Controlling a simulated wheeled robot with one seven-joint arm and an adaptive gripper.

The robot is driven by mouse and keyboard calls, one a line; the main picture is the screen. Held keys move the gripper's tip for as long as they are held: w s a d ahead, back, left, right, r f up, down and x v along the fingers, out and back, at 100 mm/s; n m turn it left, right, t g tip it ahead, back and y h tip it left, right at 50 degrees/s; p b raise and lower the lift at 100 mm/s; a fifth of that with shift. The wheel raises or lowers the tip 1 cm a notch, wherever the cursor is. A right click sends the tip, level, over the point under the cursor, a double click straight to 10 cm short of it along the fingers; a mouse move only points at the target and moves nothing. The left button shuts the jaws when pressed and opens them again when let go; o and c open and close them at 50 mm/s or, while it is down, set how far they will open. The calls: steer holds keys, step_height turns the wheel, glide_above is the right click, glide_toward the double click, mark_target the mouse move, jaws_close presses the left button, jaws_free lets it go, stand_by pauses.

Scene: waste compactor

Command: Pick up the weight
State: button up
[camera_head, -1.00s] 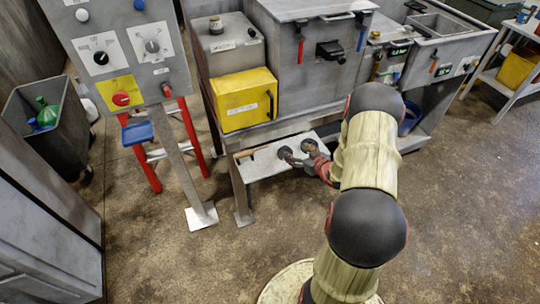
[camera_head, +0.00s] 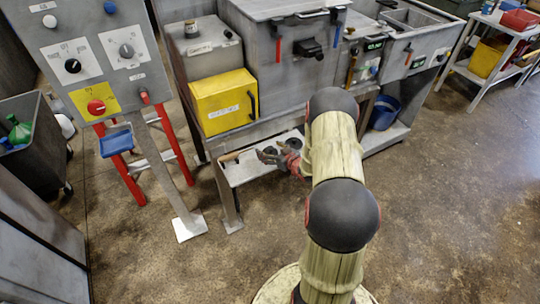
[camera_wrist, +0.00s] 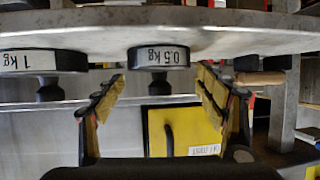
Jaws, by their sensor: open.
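The wrist picture appears upside down, with the weights showing below the shelf edge. A dark weight marked 0.5 kg (camera_wrist: 158,56) stands on the shelf, its knob toward the space between my fingers. A larger dark weight marked 1 kg (camera_wrist: 40,62) is to its left. My gripper (camera_wrist: 160,84) is open and empty, a finger to either side of the 0.5 kg weight in the picture; I see no contact. In the head view my gripper (camera_head: 266,155) is over the low shelf, and small dark shapes beside it are hard to tell apart.
The low grey shelf (camera_head: 242,174) also holds a wooden-handled thing (camera_wrist: 260,78). A yellow box (camera_head: 224,103) stands on the ledge above. A control panel on a post (camera_head: 165,160) and a red-legged stool (camera_head: 118,165) are at left. The floor at right is clear.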

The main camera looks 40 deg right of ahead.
steer(key=shift+r, duration=0.1)
steer(key=shift+c, duration=0.3)
jaws_close()
stand_by(0.6)
